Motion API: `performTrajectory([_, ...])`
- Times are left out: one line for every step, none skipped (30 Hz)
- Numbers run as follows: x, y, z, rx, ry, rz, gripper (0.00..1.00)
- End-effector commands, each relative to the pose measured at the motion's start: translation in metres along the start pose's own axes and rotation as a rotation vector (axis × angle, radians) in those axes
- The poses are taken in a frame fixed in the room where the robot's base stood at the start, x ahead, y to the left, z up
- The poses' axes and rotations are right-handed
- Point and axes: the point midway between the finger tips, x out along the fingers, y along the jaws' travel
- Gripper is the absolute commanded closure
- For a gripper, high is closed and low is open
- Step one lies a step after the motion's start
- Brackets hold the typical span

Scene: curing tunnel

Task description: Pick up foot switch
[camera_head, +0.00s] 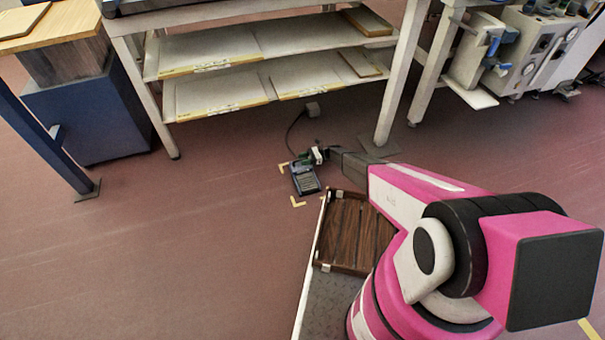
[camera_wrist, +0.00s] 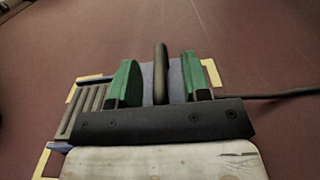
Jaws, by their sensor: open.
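The foot switch (camera_head: 305,180) lies on the floor, a blue-grey body with a dark ridged pedal. A cable runs from it to a small grey box under the bench. In the wrist view its ridged pedal (camera_wrist: 88,108) shows at left and its cable leaves to the right. My gripper (camera_head: 314,156) is over the cable end of the switch. In the wrist view, its green fingers (camera_wrist: 158,82) are open, one on each side of a dark upright bar on the switch, with gaps on both sides. My gripper hides part of the switch.
Yellow corner marks (camera_head: 298,202) frame the switch on the floor. A bench with lower shelves (camera_head: 215,88) stands behind, its leg (camera_head: 400,85) near my arm. A brown wooden tray (camera_head: 352,232) sits in front on my grey deck. Floor at left is clear.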

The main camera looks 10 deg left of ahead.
Motion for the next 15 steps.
performTrajectory([-0.0002, 0.0000, -0.0001, 0.000, 0.000, 0.000, 0.57])
performTrajectory([-0.0002, 0.0000, -0.0001, 0.000, 0.000, 0.000, 0.57])
performTrajectory([-0.0002, 0.0000, -0.0001, 0.000, 0.000, 0.000, 0.70])
performTrajectory([-0.0002, 0.0000, -0.0001, 0.000, 0.000, 0.000, 0.79])
performTrajectory([-0.0003, 0.0000, -0.0001, 0.000, 0.000, 0.000, 0.89])
performTrajectory([-0.0003, 0.0000, 0.0000, 0.000, 0.000, 0.000, 1.00])
performTrajectory([-0.0003, 0.0000, 0.0000, 0.000, 0.000, 0.000, 1.00])
performTrajectory([-0.0003, 0.0000, 0.0000, 0.000, 0.000, 0.000, 1.00])
performTrajectory([-0.0003, 0.0000, 0.0000, 0.000, 0.000, 0.000, 1.00])
performTrajectory([-0.0003, 0.0000, 0.0000, 0.000, 0.000, 0.000, 1.00])
performTrajectory([-0.0003, 0.0000, 0.0000, 0.000, 0.000, 0.000, 1.00])
performTrajectory([-0.0003, -0.0001, -0.0001, 0.000, 0.000, 0.000, 1.00])
performTrajectory([-0.0003, 0.0000, -0.0001, 0.000, 0.000, 0.000, 1.00])
performTrajectory([-0.0003, 0.0000, -0.0001, 0.000, 0.000, 0.000, 1.00])
performTrajectory([-0.0003, 0.0000, -0.0001, 0.000, 0.000, 0.001, 1.00])
